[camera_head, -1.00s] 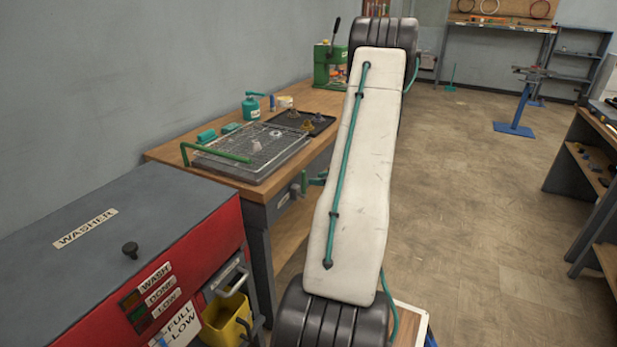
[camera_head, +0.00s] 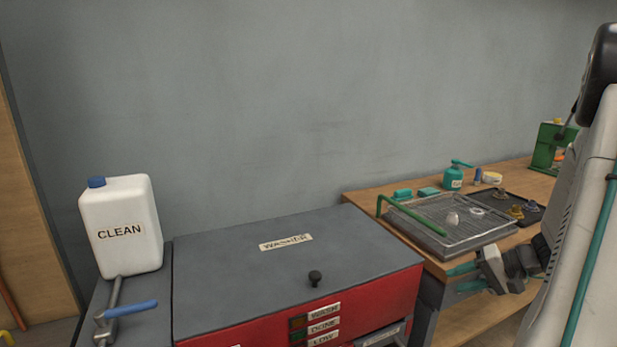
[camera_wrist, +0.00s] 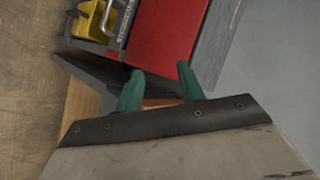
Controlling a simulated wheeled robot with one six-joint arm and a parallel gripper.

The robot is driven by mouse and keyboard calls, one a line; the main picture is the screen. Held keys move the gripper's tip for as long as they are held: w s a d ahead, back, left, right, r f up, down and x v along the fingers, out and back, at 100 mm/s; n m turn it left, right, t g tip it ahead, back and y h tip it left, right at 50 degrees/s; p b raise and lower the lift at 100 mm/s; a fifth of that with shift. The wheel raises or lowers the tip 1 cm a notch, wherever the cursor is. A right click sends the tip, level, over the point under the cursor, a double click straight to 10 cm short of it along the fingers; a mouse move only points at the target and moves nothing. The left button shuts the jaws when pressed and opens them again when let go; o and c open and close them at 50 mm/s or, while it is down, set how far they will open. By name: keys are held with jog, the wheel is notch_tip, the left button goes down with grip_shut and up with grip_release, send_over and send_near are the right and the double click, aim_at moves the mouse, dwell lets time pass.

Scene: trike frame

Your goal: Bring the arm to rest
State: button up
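My arm stands at the right edge of the head view, with its pale link cut off by the frame. My gripper (camera_head: 463,277) shows low beside the front of the wooden workbench (camera_head: 375,195), its green fingers pointing left toward the washer. The wrist view shows my gripper (camera_wrist: 158,88) with its two green fingers apart and nothing between them. The red side of the washer and a yellow container (camera_wrist: 92,22) lie beyond the fingertips there.
The red and grey washer (camera_head: 230,285) fills the lower middle. A white jug marked CLEAN (camera_head: 125,245) stands left of it, near a blue-handled tap (camera_head: 130,309). The bench holds a wire rack (camera_head: 425,215), a black tray (camera_head: 485,203) and a green pump bottle (camera_head: 455,178).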

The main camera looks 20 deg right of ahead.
jog(key=s+a+r+n+g+h, duration=0.2)
jog(key=s+a+r+n, duration=0.1)
jog(key=a, duration=0.8)
jog(key=s+a+r+n+g+h, duration=0.2)
jog(key=s+a+r, duration=0.3)
jog(key=a+r, duration=0.3)
jog(key=s+a+r+n+g+h, duration=0.2)
jog(key=s+a+r, duration=0.3)
jog(key=a, duration=0.8)
jog(key=shift+a+r+n+g, duration=0.4)
jog(key=shift+r+n, duration=0.2)
jog(key=shift+n, duration=0.2)
